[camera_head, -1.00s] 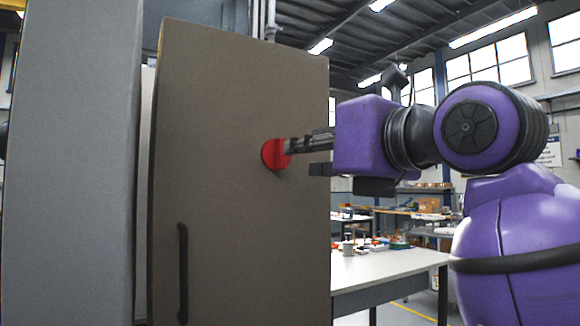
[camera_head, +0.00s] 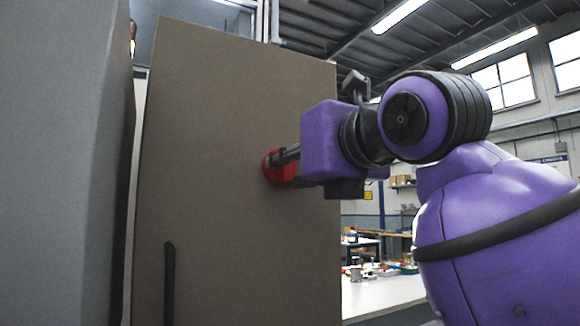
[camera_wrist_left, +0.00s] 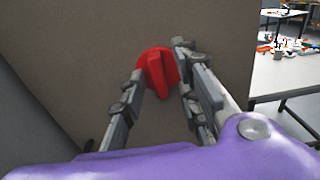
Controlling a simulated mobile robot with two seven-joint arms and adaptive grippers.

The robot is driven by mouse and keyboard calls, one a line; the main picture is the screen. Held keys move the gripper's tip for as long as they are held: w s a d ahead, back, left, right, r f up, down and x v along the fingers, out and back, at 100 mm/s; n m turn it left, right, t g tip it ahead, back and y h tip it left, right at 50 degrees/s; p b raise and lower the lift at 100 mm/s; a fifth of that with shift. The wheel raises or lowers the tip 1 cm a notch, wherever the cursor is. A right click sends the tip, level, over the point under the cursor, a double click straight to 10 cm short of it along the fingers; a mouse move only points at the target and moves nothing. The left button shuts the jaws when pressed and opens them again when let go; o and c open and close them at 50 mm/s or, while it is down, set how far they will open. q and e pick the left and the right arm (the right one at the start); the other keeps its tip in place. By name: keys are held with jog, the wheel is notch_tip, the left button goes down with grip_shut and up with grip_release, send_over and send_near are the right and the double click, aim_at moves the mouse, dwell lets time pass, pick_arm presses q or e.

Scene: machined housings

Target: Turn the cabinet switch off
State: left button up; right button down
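The cabinet (camera_head: 225,120) is a tall grey-brown box with a flat door. Its switch (camera_head: 272,168) is a red round disc with a raised grip bar. The switch also shows in the left wrist view (camera_wrist_left: 157,72), where the bar stands nearly upright, leaning slightly. My left gripper (camera_head: 284,156) is at the switch, its fingers partly covering it in the head view. In the left wrist view, my left gripper (camera_wrist_left: 159,66) has its fingers apart, one on each side of the red bar. I see no clear contact with the bar. My right gripper is in neither view.
A dark vertical handle (camera_head: 169,284) is low on the cabinet door. A grey panel (camera_head: 60,160) stands close on the left. A white worktable (camera_head: 385,293) with small items is behind at the right.

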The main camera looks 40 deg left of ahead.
pick_arm(q)
jog(key=shift+s+d+r, duration=0.1)
jog(key=shift+s+d, duration=0.1)
jog(key=shift+s, duration=0.05)
jog(key=shift+c, duration=0.3)
grip_shut()
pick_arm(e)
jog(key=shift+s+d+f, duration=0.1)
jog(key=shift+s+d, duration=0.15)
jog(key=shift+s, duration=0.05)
pick_arm(q)
jog(key=shift+n, duration=0.3)
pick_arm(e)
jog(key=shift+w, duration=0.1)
pick_arm(q)
jog(key=n+p, duration=0.2)
jog(key=n, duration=1.5)
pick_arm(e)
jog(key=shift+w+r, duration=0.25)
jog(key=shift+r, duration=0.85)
